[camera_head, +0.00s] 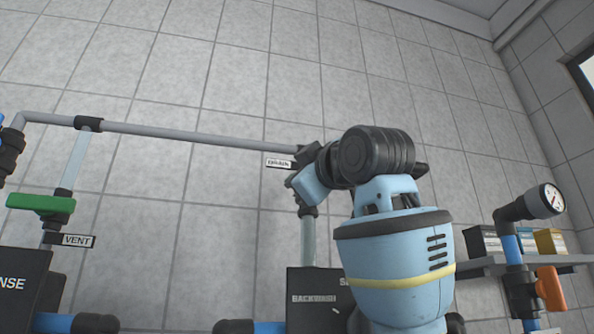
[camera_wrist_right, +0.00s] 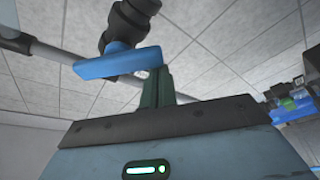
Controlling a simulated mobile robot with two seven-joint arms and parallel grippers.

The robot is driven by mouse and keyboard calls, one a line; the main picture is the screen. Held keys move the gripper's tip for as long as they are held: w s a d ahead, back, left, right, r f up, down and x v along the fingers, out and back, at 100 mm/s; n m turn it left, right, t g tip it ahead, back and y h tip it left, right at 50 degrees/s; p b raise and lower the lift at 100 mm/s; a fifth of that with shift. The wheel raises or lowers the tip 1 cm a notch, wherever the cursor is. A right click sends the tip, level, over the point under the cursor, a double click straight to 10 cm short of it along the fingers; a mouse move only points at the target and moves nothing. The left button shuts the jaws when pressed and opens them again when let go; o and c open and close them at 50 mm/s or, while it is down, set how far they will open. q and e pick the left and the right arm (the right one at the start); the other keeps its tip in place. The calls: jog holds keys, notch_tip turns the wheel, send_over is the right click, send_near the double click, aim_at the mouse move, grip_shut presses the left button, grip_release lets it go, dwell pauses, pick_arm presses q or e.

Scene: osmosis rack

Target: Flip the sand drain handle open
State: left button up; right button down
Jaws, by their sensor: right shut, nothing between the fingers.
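In the right wrist view a flat blue valve handle (camera_wrist_right: 117,62) sits below a dark valve body (camera_wrist_right: 131,20) on a grey pipe. My right gripper (camera_wrist_right: 160,78) is shut and empty, its dark green fingers pointing up close to the handle's right end. I cannot tell whether they touch it. In the head view my right arm covers the gripper and most of this valve. A small white label (camera_head: 279,163), too small to read surely, hangs beside the pipe joint there. My left gripper is not in view.
A green handle (camera_head: 41,203) sits above a VENT label (camera_head: 73,240) at the left. A grey pipe (camera_head: 190,134) runs across the tiled wall. At the right are a gauge (camera_head: 552,199), an orange handle (camera_head: 551,288) and a shelf (camera_head: 489,265) with boxes.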

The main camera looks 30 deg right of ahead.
jog(key=n, duration=0.2)
jog(key=d+f+n+g, duration=0.1)
jog(key=n, duration=0.1)
jog(key=d+f+n+y, duration=0.1)
jog(key=n, duration=0.1)
jog(key=shift+s+g, duration=0.25)
jog(key=shift+g, duration=0.05)
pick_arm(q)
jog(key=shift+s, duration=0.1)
pick_arm(e)
jog(key=shift+d+f, duration=0.15)
dwell(0.4)
